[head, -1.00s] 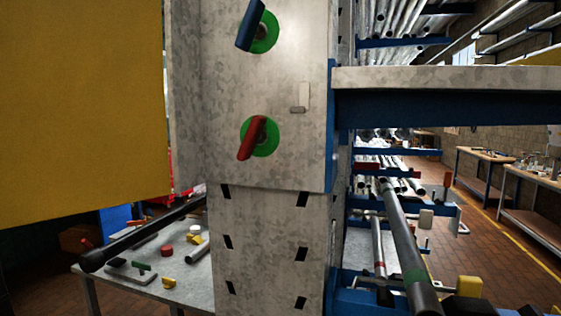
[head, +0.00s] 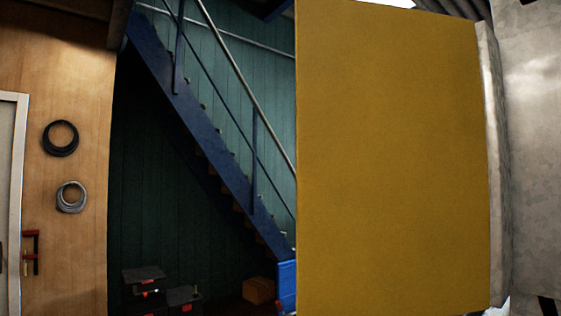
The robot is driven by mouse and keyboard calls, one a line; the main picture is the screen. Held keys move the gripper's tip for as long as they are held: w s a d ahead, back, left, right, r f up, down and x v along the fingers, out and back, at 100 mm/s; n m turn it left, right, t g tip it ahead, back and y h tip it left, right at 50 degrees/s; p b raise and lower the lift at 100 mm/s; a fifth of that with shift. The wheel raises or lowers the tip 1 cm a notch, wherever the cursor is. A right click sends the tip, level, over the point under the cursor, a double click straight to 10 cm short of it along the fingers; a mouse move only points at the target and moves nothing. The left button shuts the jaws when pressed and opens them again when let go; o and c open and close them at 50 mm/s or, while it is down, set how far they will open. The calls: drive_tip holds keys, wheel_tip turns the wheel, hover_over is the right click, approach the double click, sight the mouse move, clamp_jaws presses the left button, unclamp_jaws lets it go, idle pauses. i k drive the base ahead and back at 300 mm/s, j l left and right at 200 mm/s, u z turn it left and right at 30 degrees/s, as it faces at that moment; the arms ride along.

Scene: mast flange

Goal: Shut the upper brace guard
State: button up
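A large flat yellow panel (head: 395,165), which looks like the brace guard, fills the right middle of the head view. It stands out to the left of the grey metal mast (head: 535,150), with its right edge beside a grey plate edge (head: 492,160). It appears swung open. The mast is cut off by the right edge of the view, and its handles are out of sight. My gripper is not in view.
A blue staircase (head: 215,130) with a handrail rises behind the panel on the left. Dark toolboxes (head: 165,292), a cardboard box (head: 258,290) and a blue object (head: 287,285) are low down. Cable coils (head: 60,138) hang on a wooden wall.

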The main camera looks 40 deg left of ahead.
sight(393, 201)
drive_tip(key=i+j+u, duration=0.2)
drive_tip(key=i+j, duration=0.15)
drive_tip(key=i+j+u, duration=0.25)
drive_tip(key=i, duration=0.3)
drive_tip(key=i+j+z, duration=0.1)
drive_tip(key=j+z, duration=0.15)
drive_tip(key=j, duration=0.15)
drive_tip(key=j+z, duration=0.25)
drive_tip(key=j, duration=0.2)
